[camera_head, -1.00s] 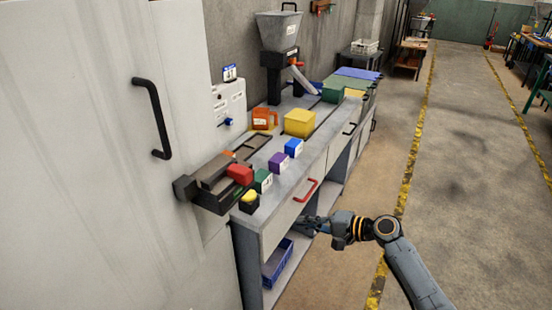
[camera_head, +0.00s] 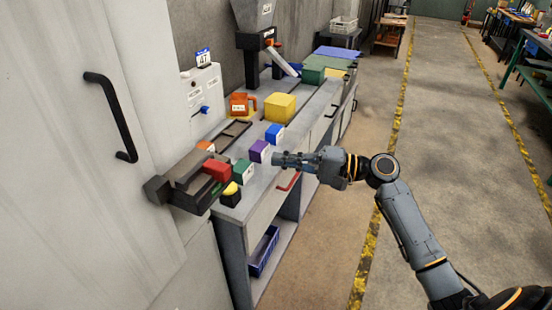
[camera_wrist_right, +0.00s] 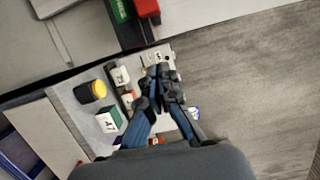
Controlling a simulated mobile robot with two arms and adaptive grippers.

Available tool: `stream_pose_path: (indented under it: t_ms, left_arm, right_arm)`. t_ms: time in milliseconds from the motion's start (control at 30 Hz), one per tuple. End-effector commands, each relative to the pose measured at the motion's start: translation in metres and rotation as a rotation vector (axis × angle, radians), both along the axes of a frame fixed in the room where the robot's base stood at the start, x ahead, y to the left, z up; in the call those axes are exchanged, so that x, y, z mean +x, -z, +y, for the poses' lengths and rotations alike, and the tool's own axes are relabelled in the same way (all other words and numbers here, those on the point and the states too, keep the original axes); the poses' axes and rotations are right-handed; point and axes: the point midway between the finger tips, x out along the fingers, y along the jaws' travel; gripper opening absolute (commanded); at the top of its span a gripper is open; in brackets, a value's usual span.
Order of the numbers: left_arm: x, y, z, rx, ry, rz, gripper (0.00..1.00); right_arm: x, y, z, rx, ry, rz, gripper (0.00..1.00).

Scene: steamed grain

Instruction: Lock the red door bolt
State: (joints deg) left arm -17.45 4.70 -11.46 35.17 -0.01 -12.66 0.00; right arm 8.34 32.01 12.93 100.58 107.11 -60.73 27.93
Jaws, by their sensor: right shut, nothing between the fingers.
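The red bolt knob (camera_head: 216,170) sits on a dark bolt housing (camera_head: 165,188) on the pale door. A green strip (camera_head: 217,188) shows beside it. In the right wrist view, the red knob (camera_wrist_right: 147,8) is at the top edge, next to the green piece (camera_wrist_right: 120,11) with white marking. My right gripper (camera_head: 276,160) is shut and empty, pointing left, to the right of the bolt with a clear gap. It also shows in the right wrist view (camera_wrist_right: 160,72). My left gripper is not in view.
The bench top holds a yellow-topped black block (camera_head: 231,192), a green block (camera_head: 243,173), a purple block (camera_head: 259,151), a blue block (camera_head: 274,134) and a yellow box (camera_head: 280,107). A black door handle (camera_head: 122,110) juts out at left. The floor right of the bench is open.

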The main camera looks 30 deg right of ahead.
Motion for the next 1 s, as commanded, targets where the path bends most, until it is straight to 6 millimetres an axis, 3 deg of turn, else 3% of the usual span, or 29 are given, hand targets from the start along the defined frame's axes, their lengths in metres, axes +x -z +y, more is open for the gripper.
stream_pose_path:
  t_ms: [367, 600, 1000]
  left_arm:
    - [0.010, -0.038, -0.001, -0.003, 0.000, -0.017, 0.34]
    - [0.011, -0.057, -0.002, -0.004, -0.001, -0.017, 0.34]
    - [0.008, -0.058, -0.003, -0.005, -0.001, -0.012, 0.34]
  right_arm:
    - [0.050, -0.005, 0.064, 0.002, -0.001, 0.000, 0.00]
    - [0.027, -0.002, 0.087, 0.000, 0.000, 0.001, 0.00]
    - [0.023, 0.000, 0.092, 0.000, 0.001, 0.000, 0.00]
